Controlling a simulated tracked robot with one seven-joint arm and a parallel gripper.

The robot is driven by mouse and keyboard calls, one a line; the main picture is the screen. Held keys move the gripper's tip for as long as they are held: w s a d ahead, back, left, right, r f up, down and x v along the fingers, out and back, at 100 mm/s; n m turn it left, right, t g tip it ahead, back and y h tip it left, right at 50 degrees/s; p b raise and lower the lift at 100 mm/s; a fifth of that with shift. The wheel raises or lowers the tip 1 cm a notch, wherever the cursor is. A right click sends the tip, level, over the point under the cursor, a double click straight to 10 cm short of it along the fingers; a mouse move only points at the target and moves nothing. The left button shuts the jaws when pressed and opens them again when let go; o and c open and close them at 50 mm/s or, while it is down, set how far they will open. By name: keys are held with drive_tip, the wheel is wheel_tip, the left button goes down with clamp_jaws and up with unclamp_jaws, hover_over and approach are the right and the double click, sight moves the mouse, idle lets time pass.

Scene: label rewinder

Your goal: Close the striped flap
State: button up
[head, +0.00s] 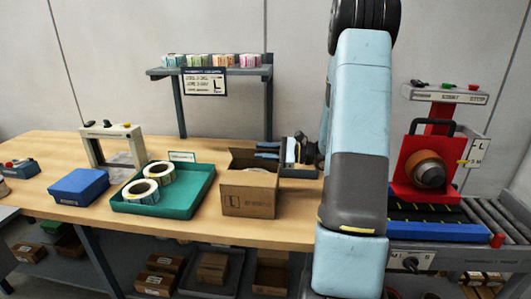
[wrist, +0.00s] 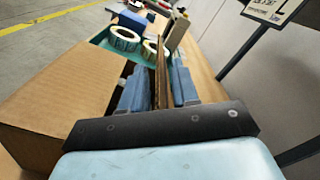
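An open cardboard box (head: 247,202) stands on the bench, its flaps up; I can make out no stripes on them. My gripper (head: 267,150) is at the box's far side, its blue fingers pointing left. In the wrist view the fingers (wrist: 160,88) stand apart on either side of a thin upright brown flap (wrist: 161,66), seen edge-on. I cannot tell whether they touch it. The box's plain side (wrist: 70,85) fills the left there. The clearest stripes are yellow on a black strip (head: 420,212) on the red machine (head: 405,180) at right.
A green tray (head: 192,198) with white label rolls (head: 140,190) stands left of the box. A blue box (head: 78,187) and a grey frame (head: 112,145) are farther left. A shelf (head: 215,71) is behind. The front of the bench is clear. My arm hides part of the bench.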

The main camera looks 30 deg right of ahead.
drive_tip(key=shift+s+d, duration=0.15)
drive_tip(key=shift+d, duration=0.15)
drive_tip(key=v, duration=1.3)
drive_tip(key=shift+f, duration=0.15)
